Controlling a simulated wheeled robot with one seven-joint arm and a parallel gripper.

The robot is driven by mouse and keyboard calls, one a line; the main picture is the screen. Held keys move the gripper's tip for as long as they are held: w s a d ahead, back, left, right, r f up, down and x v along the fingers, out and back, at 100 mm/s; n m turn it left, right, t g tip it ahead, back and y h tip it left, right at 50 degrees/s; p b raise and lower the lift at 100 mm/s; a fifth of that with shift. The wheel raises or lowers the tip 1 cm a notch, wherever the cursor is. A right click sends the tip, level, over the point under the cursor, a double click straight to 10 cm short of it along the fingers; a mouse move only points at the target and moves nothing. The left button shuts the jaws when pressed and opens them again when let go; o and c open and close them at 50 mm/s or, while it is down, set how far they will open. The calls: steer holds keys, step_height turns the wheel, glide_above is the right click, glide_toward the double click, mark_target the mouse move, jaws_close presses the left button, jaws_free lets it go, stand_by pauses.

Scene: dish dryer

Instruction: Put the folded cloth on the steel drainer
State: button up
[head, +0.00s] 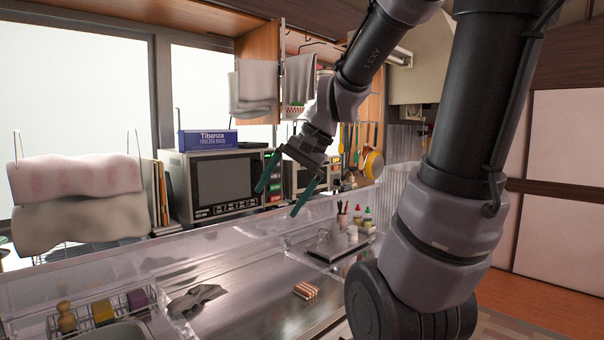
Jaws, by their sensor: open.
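A small folded cloth with brown and white stripes (306,291) lies flat on the shiny steel worktop (255,305), near the bottom centre. A crumpled grey cloth (196,299) lies to its left. A wire rack (136,290) at the bottom left holds several items; I cannot tell for sure whether it or another steel surface is the drainer. My gripper (279,201) is open and empty, its two green fingers apart and pointing down, high above the counter and well away from the striped cloth.
A yellow sponge (103,312), a purple one (138,299) and a wooden-handled brush (66,317) sit in the rack. A dark tray (340,247) with bottles stands at the back right. A microwave (215,185) stands behind. The steel between the two cloths is clear.

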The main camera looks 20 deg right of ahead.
steer(key=s+d+r+n+t+h, duration=0.2)
steer(key=s+r+n+t+h, duration=0.1)
steer(key=s+r, duration=0.2)
steer(key=shift+s+d+n, duration=0.15)
steer(key=shift+s+n, duration=0.15)
steer(key=shift+s, duration=0.15)
stand_by(0.9)
